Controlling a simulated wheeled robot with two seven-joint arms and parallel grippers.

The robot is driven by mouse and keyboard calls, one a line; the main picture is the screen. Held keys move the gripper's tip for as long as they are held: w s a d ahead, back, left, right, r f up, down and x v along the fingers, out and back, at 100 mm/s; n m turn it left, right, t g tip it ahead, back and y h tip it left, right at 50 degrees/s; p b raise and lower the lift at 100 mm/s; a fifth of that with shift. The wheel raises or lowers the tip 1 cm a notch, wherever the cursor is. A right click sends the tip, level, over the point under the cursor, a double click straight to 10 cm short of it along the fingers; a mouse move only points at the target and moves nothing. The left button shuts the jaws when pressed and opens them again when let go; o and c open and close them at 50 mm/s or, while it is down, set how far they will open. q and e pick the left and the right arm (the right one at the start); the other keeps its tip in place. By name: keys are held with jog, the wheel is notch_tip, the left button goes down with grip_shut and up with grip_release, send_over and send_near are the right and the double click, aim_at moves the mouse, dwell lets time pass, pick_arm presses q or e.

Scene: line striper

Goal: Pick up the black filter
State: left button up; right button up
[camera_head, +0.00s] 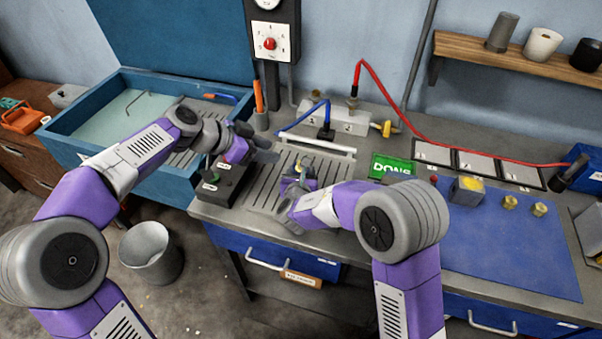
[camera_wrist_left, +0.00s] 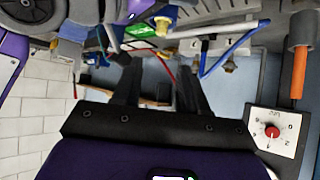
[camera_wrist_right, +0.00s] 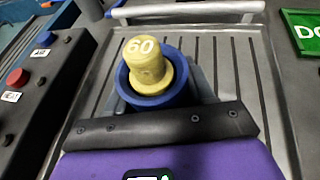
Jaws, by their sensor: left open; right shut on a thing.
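A black cup-like piece (camera_head: 587,54) stands upright at the right end of the wooden shelf; I cannot tell if it is the black filter. Both grippers are far from it, over the bench's left part. My left gripper (camera_head: 264,148) is open and empty, above the slotted tray near the black button box; its fingers also show in the left wrist view (camera_wrist_left: 157,80). My right gripper (camera_head: 297,178) is shut on a blue cup-like piece (camera_wrist_right: 163,96) with a yellow top marked 60 (camera_wrist_right: 146,62), over the slotted tray. Its fingertips are mostly hidden.
The shelf (camera_head: 470,48) also holds a grey cylinder (camera_head: 502,32) and a white cup (camera_head: 542,45). A red cable (camera_head: 440,135) runs across the bench's back. Brass pieces (camera_head: 510,202) and a grey block (camera_head: 467,190) sit on the blue mat (camera_head: 510,255). A blue basin (camera_head: 75,140) lies left.

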pick_arm(q)
jog(key=shift+o, duration=0.8)
